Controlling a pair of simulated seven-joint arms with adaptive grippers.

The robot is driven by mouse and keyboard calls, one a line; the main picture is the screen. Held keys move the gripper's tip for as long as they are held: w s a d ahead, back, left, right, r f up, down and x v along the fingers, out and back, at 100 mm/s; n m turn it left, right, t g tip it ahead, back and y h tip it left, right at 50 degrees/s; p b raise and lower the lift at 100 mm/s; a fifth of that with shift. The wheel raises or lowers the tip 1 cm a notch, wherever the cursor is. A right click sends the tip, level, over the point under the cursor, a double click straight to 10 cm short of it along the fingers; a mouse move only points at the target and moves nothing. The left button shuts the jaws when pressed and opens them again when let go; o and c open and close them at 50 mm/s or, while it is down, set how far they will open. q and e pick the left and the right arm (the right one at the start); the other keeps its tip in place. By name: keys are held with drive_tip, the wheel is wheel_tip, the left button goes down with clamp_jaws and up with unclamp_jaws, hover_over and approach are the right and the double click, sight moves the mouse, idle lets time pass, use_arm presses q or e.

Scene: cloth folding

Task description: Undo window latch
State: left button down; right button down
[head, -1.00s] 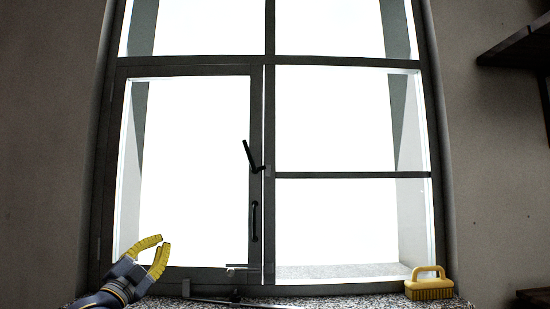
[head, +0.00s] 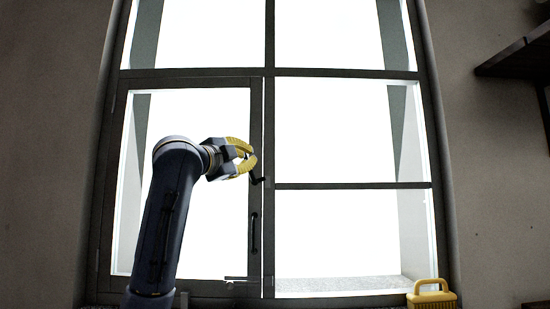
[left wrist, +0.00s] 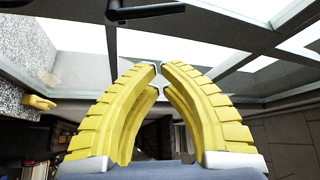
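The window latch (head: 257,181) is a black lever on the frame between the left pane and the right panes. My left gripper (head: 253,155) has yellow curved fingers and overlaps the lever's upper part in the head view; contact cannot be told. In the left wrist view its fingertips (left wrist: 160,66) almost meet, with nothing visible between them. A dark handle (left wrist: 145,11) crosses the top of that view, beyond the fingertips. My right gripper is not in view.
A black pull handle (head: 254,233) is on the window frame below the latch. A dark shelf (head: 515,55) juts from the right wall.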

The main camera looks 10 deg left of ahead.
use_arm(q)
drive_tip(key=shift+s+d+r, duration=0.3)
drive_tip(key=shift+d+r, duration=0.1)
drive_tip(key=shift+r, duration=0.3)
drive_tip(key=shift+w, duration=0.1)
drive_tip(key=x, duration=0.3)
drive_tip(key=a+x, duration=0.1)
drive_tip(key=x, duration=0.2)
drive_tip(key=a+f+x, duration=0.1)
drive_tip(key=x, duration=0.2)
drive_tip(key=shift+w, duration=0.4)
drive_tip(key=shift+a+f, duration=0.25)
drive_tip(key=shift+a, duration=0.45)
